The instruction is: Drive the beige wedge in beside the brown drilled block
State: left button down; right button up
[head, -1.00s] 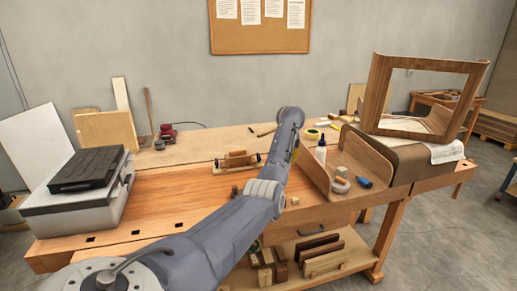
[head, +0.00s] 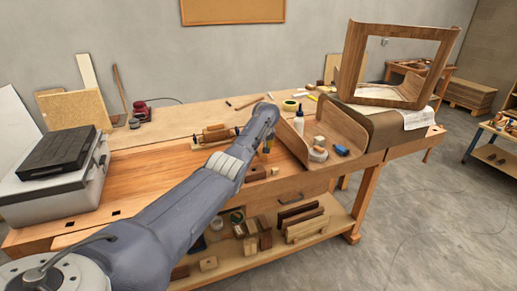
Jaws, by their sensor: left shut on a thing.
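My left gripper (head: 267,149) shows small past the end of my grey arm, low over the front of the bench. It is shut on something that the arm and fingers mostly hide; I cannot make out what. Just below it a brown block (head: 255,173), likely the drilled one, sits near the front edge; no hole is clear at this size. A small beige piece (head: 275,171) lies right beside it, perhaps the wedge; whether they touch is unclear. My right gripper is not in view.
A clamp-like wooden tool (head: 214,136) lies behind my arm. A grey case (head: 60,180) is at left. The bench middle (head: 150,180) is clear.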

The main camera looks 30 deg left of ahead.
pick_arm(q)
jog(key=shift+f, duration=1.6)
jog(key=shift+f, duration=0.2)
jog(key=shift+s+d, duration=0.65)
jog(key=shift+d, duration=0.2)
jog(key=shift+s+d, duration=0.6)
jog(key=shift+d, duration=0.25)
dwell(1.5)
jog(key=shift+f, duration=0.1)
dwell(0.3)
jog(key=c, duration=0.9)
grip_release()
jog(key=shift+r, duration=3.5)
